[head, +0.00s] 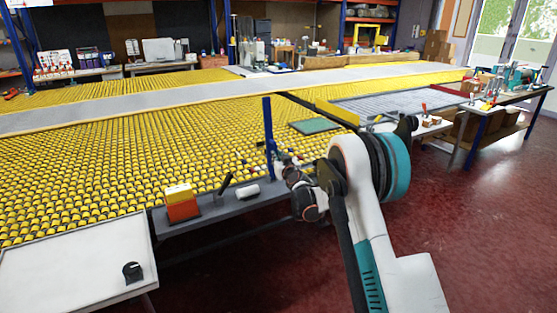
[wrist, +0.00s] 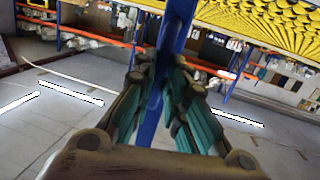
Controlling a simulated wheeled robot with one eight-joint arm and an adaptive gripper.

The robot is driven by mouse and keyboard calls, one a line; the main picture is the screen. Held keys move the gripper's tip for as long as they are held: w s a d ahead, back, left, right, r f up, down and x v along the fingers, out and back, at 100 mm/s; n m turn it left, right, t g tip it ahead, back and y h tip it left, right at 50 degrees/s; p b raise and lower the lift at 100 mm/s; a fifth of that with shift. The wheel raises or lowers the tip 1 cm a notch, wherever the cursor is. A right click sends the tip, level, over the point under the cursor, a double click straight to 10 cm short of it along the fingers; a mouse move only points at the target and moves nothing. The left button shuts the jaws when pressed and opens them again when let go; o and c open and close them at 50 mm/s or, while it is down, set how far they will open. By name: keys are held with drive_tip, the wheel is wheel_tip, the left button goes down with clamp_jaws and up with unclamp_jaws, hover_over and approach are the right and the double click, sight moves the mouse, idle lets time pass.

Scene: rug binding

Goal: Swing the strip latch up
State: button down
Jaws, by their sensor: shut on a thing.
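The strip latch, as far as I can tell, is a long blue bar (head: 268,122) standing nearly upright at the near edge of the yellow roller table in the head view. My gripper (head: 276,160) is at its lower part. In the wrist view the blue bar (wrist: 177,30) runs between the green-padded fingers of my gripper (wrist: 160,78), which are shut on it. The bar's foot and any pivot are hidden by my gripper and arm.
The yellow roller table (head: 100,170) fills the left and middle. On its front ledge are an orange-and-yellow block (head: 181,204), a black-handled thing (head: 225,184) and a white roll (head: 248,191). A green pad (head: 314,126) lies behind the bar. Red floor (head: 480,220) is clear at right.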

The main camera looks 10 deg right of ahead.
drive_tip(key=shift+f, duration=0.1)
drive_tip(key=c, duration=1.6)
unclamp_jaws()
drive_tip(key=shift+s, duration=0.15)
drive_tip(key=s+d+r, duration=0.1)
drive_tip(key=s, duration=1)
drive_tip(key=shift+s+d+r, duration=0.25)
drive_tip(key=shift+s, duration=0.1)
